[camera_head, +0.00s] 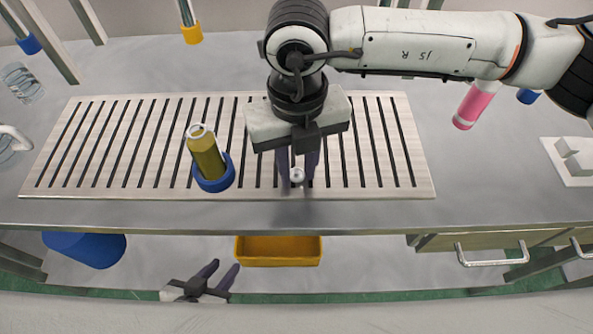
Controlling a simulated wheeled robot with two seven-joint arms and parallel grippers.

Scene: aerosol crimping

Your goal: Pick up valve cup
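The valve cup (297,175) is a small, pale round piece at the front of the slatted board (426,184). My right gripper (297,186) reaches down over it from above, with one dark finger on each side of the cup. The fingers stand apart, and I see no clear grip on it. The cup's lower part is hard to make out. My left gripper (225,264) is low in front of the table edge, empty, with its two fingers apart.
A yellow can (206,153) stands tilted in a blue ring holder (214,184), left of my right gripper. A yellow bin (278,251) and a blue bin (85,248) are below the table. A pink cylinder (474,105) is at the right, beside a white block (570,160).

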